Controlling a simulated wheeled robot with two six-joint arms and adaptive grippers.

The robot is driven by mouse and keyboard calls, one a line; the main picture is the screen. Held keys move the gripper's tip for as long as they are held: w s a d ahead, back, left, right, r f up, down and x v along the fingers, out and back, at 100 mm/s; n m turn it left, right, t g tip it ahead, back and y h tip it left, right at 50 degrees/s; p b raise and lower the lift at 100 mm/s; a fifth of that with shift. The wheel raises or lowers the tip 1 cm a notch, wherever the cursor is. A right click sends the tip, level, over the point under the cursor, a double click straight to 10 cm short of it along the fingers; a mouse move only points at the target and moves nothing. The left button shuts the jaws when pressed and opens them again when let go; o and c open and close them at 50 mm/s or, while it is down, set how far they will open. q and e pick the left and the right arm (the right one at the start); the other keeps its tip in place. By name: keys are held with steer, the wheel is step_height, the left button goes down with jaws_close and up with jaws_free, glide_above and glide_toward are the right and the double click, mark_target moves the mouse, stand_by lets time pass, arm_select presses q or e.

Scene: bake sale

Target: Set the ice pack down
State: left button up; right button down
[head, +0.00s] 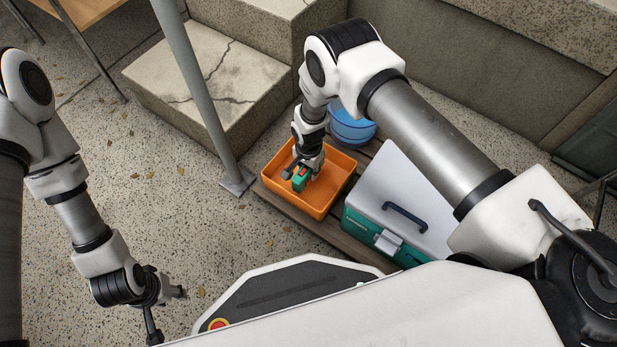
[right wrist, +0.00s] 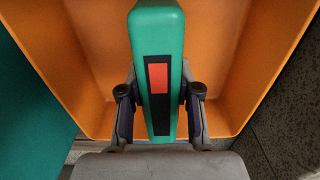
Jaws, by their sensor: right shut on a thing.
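The ice pack (head: 300,184) is a green block with a black label and an orange-red square, seen close up in the right wrist view (right wrist: 157,40). My right gripper (head: 303,173) is shut on it, with a finger on each side of the pack in the right wrist view (right wrist: 158,100). The pack is within the outline of an orange tray (head: 322,206); I cannot tell whether it touches the tray's floor. My left gripper (head: 167,310) is open and empty at the lower left, away from the tray.
A cooler box (head: 408,194) with a white lid and green body stands right of the tray. A blue round tub (head: 352,126) is behind it. A grey pole (head: 200,95) stands at the tray's left, with concrete steps (head: 205,85) behind. Speckled floor at left is mostly clear.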

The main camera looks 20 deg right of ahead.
mark_target(309, 175)
step_height(309, 175, down, 3)
steer(key=shift+f+b, duration=0.2)
steer(key=shift+b, duration=0.4)
steer(key=shift+r, duration=0.2)
steer(key=shift+f, duration=0.25)
steer(key=c, duration=0.8)
jaws_free()
steer(key=shift+r, duration=0.1)
step_height(309, 175, up, 12)
steer(key=p, duration=0.6)
steer(key=shift+r, duration=0.15)
